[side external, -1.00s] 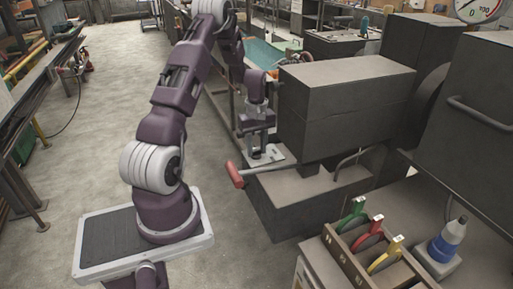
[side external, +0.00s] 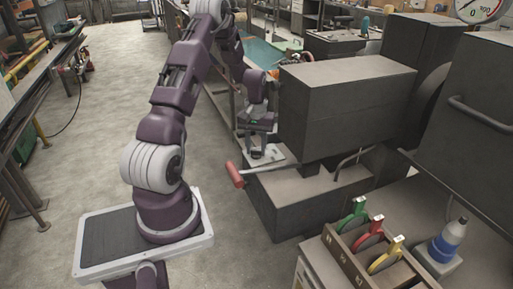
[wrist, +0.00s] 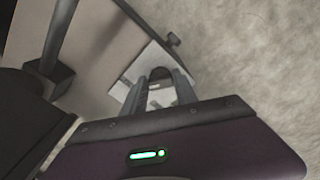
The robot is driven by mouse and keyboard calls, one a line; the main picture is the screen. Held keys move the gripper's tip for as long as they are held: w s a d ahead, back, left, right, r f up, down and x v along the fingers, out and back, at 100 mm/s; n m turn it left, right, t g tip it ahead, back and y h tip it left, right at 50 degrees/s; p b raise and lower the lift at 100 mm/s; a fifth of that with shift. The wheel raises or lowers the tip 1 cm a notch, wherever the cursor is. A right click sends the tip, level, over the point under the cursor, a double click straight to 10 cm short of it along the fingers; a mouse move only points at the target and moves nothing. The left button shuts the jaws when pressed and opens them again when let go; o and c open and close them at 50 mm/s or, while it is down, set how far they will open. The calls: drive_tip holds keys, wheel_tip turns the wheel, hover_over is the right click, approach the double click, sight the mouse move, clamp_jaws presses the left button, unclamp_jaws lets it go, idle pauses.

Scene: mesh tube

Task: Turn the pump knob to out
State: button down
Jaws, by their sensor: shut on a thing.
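The pump knob is mostly hidden between the fingers of my gripper (side external: 257,150). It sits on a light metal plate (side external: 274,159) at the left end of the dark machine. In the wrist view my gripper (wrist: 160,76) points down at this plate (wrist: 124,88), with one finger on each side of a dark rounded piece. The fingers are shut on the knob. A small pale label with a dark mark shows between the fingers, too small to read. I cannot tell which marking the knob points to.
A lever with a red grip (side external: 234,174) sticks out just below and left of the plate. The big dark machine block (side external: 345,95) stands close on the right. A wooden rack (side external: 350,262) with coloured handles is at lower right. The floor at left is clear.

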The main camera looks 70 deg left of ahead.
sight(256, 150)
drive_tip(key=shift+a+m, duration=0.1)
drive_tip(key=shift+m, duration=1.5)
drive_tip(key=c, duration=1)
unclamp_jaws()
drive_tip(key=shift+o, duration=0.2)
wheel_tip(256, 150, up, 7)
drive_tip(key=shift+r, duration=0.1)
